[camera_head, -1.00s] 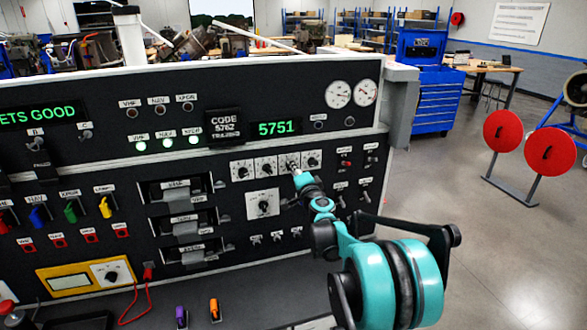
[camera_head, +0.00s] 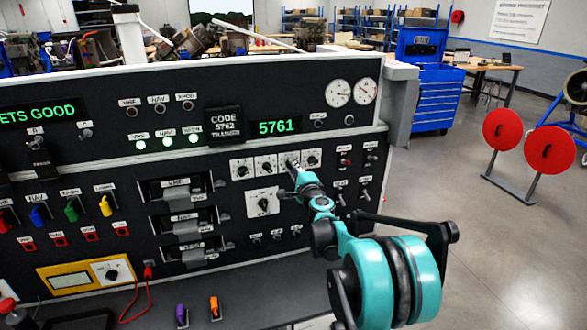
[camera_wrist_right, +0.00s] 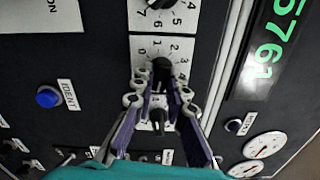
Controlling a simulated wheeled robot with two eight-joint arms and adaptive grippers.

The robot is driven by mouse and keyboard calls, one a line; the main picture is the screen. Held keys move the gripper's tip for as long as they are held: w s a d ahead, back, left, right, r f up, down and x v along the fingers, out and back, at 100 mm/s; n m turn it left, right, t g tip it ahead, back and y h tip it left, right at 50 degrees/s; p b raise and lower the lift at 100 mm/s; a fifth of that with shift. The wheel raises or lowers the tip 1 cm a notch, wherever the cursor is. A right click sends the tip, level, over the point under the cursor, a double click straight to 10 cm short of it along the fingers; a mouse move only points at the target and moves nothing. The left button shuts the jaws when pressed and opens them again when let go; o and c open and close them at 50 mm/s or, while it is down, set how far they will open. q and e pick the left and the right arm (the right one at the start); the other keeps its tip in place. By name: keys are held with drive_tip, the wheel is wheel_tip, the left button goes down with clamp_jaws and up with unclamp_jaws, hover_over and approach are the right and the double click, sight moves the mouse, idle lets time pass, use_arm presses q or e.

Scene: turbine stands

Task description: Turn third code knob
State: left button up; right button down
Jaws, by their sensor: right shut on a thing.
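A row of dial knobs sits on white plates on the black panel below the green display (camera_head: 275,127), which reads 5761. In the right wrist view the fingers (camera_wrist_right: 160,80) are closed around the black third knob (camera_wrist_right: 161,66), one on each side. The fourth knob (camera_wrist_right: 158,119) shows between the fingers, behind the tips, and the second knob (camera_wrist_right: 155,4) is at the top edge. My left gripper is not in view.
Another dial (camera_head: 263,203) sits just below the row. A blue IDENT button (camera_wrist_right: 48,97) and round gauges (camera_wrist_right: 264,145) flank the row in the wrist view. The floor right of the panel is clear near it.

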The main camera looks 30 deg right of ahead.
drive_tip(key=c, duration=1.5)
unclamp_jaws()
drive_tip(key=shift+c, duration=0.2)
drive_tip(key=v, duration=1.2)
drive_tip(key=shift+f, duration=0.1)
